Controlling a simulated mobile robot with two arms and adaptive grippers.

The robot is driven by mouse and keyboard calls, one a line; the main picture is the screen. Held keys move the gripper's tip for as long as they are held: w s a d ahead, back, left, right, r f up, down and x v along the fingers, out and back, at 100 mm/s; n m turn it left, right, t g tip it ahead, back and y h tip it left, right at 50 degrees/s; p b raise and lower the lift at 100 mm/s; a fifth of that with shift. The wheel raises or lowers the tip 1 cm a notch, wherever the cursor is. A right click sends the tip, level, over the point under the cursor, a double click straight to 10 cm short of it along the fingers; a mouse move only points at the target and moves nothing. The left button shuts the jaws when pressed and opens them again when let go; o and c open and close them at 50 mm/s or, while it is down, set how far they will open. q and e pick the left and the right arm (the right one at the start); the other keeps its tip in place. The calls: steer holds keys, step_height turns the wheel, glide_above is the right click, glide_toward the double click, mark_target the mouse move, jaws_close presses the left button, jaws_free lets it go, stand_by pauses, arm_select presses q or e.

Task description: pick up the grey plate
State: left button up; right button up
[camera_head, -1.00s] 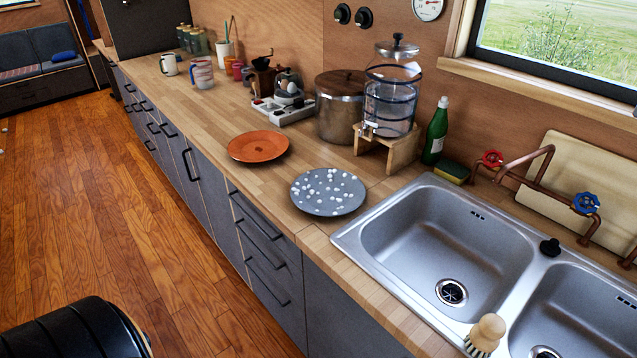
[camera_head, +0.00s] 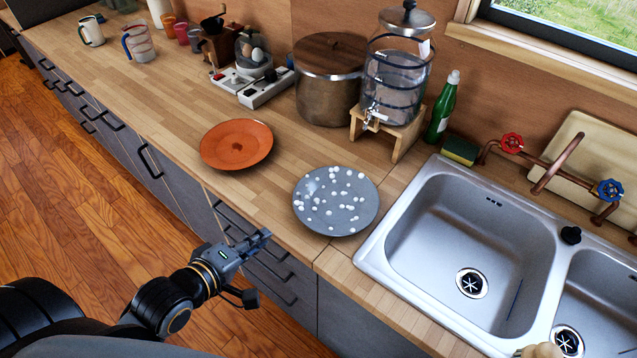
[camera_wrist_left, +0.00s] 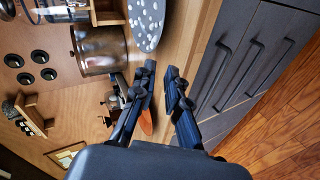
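The grey plate (camera_head: 336,201) with white spots lies flat on the wooden counter, left of the sink. It also shows at the top of the left wrist view (camera_wrist_left: 147,22). My left gripper (camera_head: 258,268) is in front of the counter edge, to the left of and nearer than the grey plate, and apart from it. In the left wrist view its two fingers (camera_wrist_left: 161,70) are apart with nothing between them. My right gripper is not in view.
An orange plate (camera_head: 236,144) lies left of the grey plate. A metal pot (camera_head: 328,85) and a glass dispenser (camera_head: 396,75) on a wooden stand are behind. The double sink (camera_head: 460,230) is to the right. Drawer handles (camera_head: 255,240) stick out below the counter edge.

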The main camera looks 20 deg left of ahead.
arm_select(q)
steer(key=p, duration=0.1)
glide_toward(298, 214)
steer(key=x, duration=0.2)
steer(key=shift+w+d, duration=0.1)
steer(key=shift+w, duration=0.25)
steer(key=shift+w+d+f, duration=0.1)
steer(key=shift+w+f, duration=0.25)
steer(key=shift+w, duration=0.1)
steer(key=shift+w+d+f+p, duration=0.15)
steer(key=shift+w+f+p, duration=0.1)
steer(key=shift+w+p, duration=0.25)
steer(key=x, duration=0.4)
steer(key=shift+f+p, duration=0.15)
steer(key=shift+p, duration=0.25)
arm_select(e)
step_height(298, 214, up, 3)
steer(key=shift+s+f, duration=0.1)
arm_select(q)
steer(key=shift+s, duration=0.1)
jaws_close()
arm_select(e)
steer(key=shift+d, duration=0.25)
